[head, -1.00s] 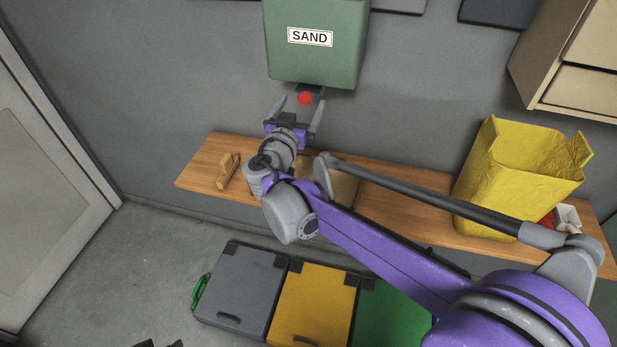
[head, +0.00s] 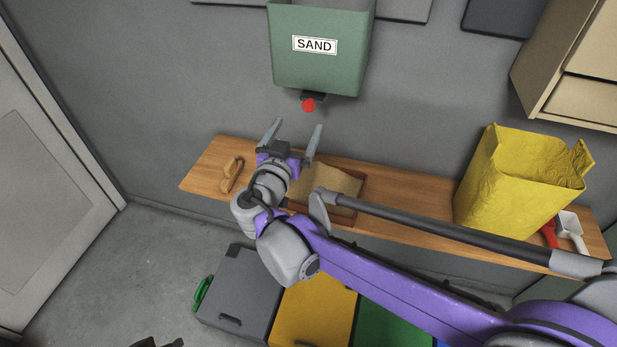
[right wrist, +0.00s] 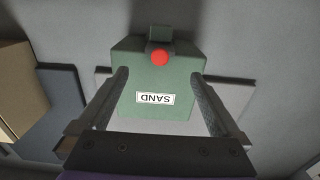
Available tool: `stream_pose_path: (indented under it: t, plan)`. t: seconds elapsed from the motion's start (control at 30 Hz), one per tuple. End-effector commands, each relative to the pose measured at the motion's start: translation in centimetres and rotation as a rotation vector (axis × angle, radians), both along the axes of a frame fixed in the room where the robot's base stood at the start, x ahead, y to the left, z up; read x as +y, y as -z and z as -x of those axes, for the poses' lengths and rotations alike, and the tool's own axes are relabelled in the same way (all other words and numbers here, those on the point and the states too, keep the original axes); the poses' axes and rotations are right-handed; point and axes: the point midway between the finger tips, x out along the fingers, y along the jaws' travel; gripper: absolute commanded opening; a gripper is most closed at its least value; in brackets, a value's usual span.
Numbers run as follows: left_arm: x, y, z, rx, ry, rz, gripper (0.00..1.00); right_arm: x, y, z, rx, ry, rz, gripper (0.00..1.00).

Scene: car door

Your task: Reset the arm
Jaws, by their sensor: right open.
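My right gripper (head: 297,132) is open and empty. In the head view it is in front of the wall, below the green sand bin and above the wooden shelf. The sand bin (head: 322,70) hangs on the wall with a red knob (head: 309,105) under it. The gripper is apart from the knob. In the right wrist view the bin (right wrist: 155,78) and its knob (right wrist: 160,57) show beyond the two spread fingers. My left gripper cannot be made out clearly; only a dark piece shows at the bottom edge of the head view.
The wooden shelf (head: 410,211) holds a tray of sand (head: 330,179), a wooden brush-like piece (head: 231,172), a yellow bag (head: 520,180), and a white scoop (head: 571,228). Grey (head: 240,285), yellow and green boxes stand on the floor below. A door (head: 50,180) is at left.

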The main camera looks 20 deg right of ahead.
Motion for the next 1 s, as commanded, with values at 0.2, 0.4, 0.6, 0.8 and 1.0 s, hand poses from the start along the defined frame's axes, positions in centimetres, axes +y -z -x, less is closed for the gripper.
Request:
stream_pose_path:
  t: [0.2, 0.4, 0.6, 0.8, 1.0]
  plan:
    - [0.0, 0.0, 0.0, 0.000, 0.000, 0.000, 0.50, -0.1, 0.0, 0.0, 0.004, 0.001, 0.000, 1.00]
    - [0.0, 0.0, 0.0, 0.000, 0.000, 0.000, 0.50, -2.6, 3.1, 3.0, 0.181, 0.043, -0.035, 1.00]
    - [0.0, 0.0, 0.0, 0.000, 0.000, 0.000, 0.50, -5.1, 10.8, 10.8, 0.599, 0.009, -0.147, 1.00]
    - [0.0, 0.0, 0.0, 0.000, 0.000, 0.000, 0.50, -2.7, 17.7, 18.6, 0.922, -0.222, -0.282, 1.00]
    - [0.0, 0.0, 0.0, 0.000, 0.000, 0.000, 0.50, 1.4, 21.2, 23.4, 1.040, -0.494, -0.363, 1.00]
